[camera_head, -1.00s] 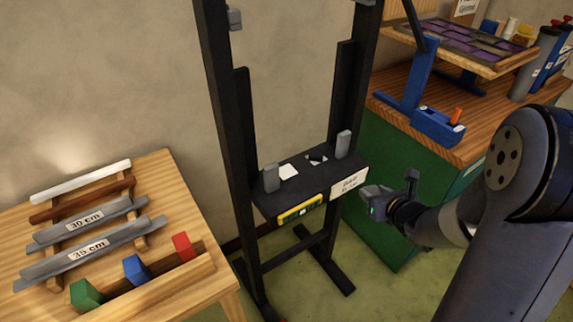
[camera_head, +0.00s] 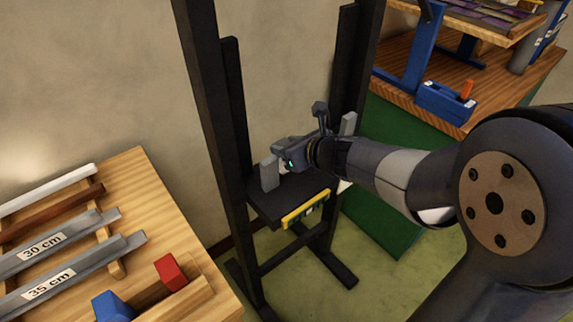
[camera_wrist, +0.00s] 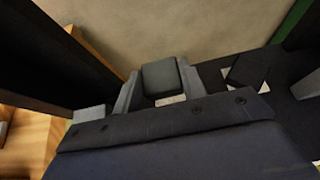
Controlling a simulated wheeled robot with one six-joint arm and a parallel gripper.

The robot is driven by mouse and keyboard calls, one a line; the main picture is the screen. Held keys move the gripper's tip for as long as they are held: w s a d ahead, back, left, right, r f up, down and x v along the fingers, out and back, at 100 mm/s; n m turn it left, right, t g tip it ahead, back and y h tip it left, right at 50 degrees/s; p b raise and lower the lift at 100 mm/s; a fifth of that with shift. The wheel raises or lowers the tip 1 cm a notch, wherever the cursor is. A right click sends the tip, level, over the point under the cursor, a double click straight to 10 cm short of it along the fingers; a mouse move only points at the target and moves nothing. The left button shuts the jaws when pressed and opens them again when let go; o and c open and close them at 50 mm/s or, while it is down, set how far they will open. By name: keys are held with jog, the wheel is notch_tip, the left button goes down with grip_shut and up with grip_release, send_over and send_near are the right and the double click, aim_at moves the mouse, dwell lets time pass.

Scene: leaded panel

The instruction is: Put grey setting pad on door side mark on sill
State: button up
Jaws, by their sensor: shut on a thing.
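A grey setting pad (camera_wrist: 160,76) sits between the two fingers of my gripper (camera_wrist: 158,88), which is shut on it. In the head view my gripper (camera_head: 284,163) is over the left part of the black sill (camera_head: 268,207), close to the left grey block. A white mark (camera_wrist: 170,100) shows just below the pad in the wrist view, partly hidden by my gripper. I cannot tell whether the pad touches the sill. A second white mark (camera_wrist: 264,86) lies further right, partly covered by a dark piece (camera_wrist: 248,66).
Grey blocks stand at the sill's left (camera_head: 269,173) and right (camera_head: 348,124), between black uprights (camera_head: 205,130). A yellow level (camera_head: 305,209) is on the sill's front.

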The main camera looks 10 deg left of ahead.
jog(key=shift+f+b, duration=0.95)
jog(key=shift+f, duration=1.25)
jog(key=shift+f, duration=0.2)
jog(key=o, duration=1)
jog(key=shift+r, duration=0.1)
jog(key=shift+c, duration=0.2)
jog(key=shift+r, duration=0.1)
jog(key=shift+d+r, duration=0.1)
jog(key=shift+r, duration=0.05)
jog(key=p+v, duration=0.2)
jog(key=v, duration=0.8)
jog(key=shift+s+d+r+p, duration=0.1)
jog(key=shift+d+p, duration=0.1)
jog(key=shift+p, duration=0.15)
jog(key=shift+s+d+r, duration=0.2)
jog(key=shift+s+d, duration=0.25)
